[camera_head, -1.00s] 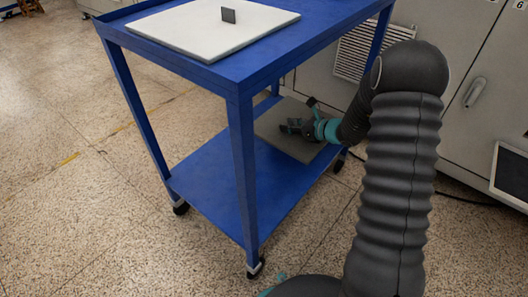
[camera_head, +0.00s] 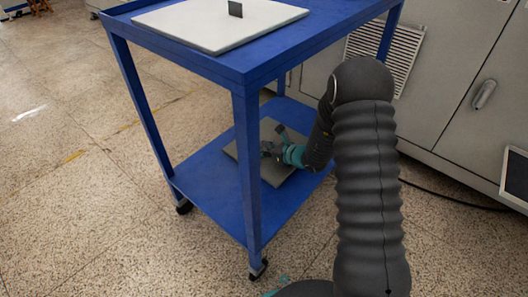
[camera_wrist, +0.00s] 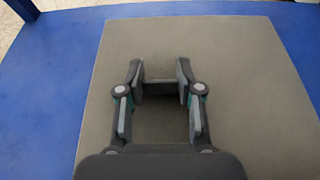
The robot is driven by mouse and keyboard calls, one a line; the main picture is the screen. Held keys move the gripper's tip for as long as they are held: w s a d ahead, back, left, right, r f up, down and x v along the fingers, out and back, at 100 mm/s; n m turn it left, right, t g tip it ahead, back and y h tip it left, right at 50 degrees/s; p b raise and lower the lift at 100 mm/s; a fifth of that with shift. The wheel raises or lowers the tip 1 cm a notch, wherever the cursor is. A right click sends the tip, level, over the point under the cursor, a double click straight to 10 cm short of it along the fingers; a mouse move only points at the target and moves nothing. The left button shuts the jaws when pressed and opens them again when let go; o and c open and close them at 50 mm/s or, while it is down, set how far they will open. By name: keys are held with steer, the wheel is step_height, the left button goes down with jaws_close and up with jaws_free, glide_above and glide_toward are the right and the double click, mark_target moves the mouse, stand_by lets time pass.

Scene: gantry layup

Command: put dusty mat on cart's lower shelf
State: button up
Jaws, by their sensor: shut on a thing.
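The dusty mat (camera_head: 274,172) is a flat grey-brown square. It lies over the lower shelf (camera_head: 215,203) of the blue cart, within the cart's legs. I cannot tell whether it rests fully on the shelf or is just above it. My gripper (camera_head: 268,150) is over the mat, below the cart's top. In the wrist view my gripper (camera_wrist: 158,88) is shut on the mat's dark upright tab, and the mat (camera_wrist: 245,100) spreads out beneath with blue shelf (camera_wrist: 60,75) around it. A cart leg hides part of the mat in the head view.
A pale mat (camera_head: 205,32) with a dark tab (camera_head: 236,9) lies on the cart's top shelf (camera_head: 270,56). A front cart leg (camera_head: 247,160) stands left of my gripper. Grey cabinets (camera_head: 450,85) stand behind.

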steer(key=shift+f, duration=0.7)
steer(key=shift+f, duration=0.1)
steer(key=shift+f, duration=0.1)
steer(key=o, duration=1.1)
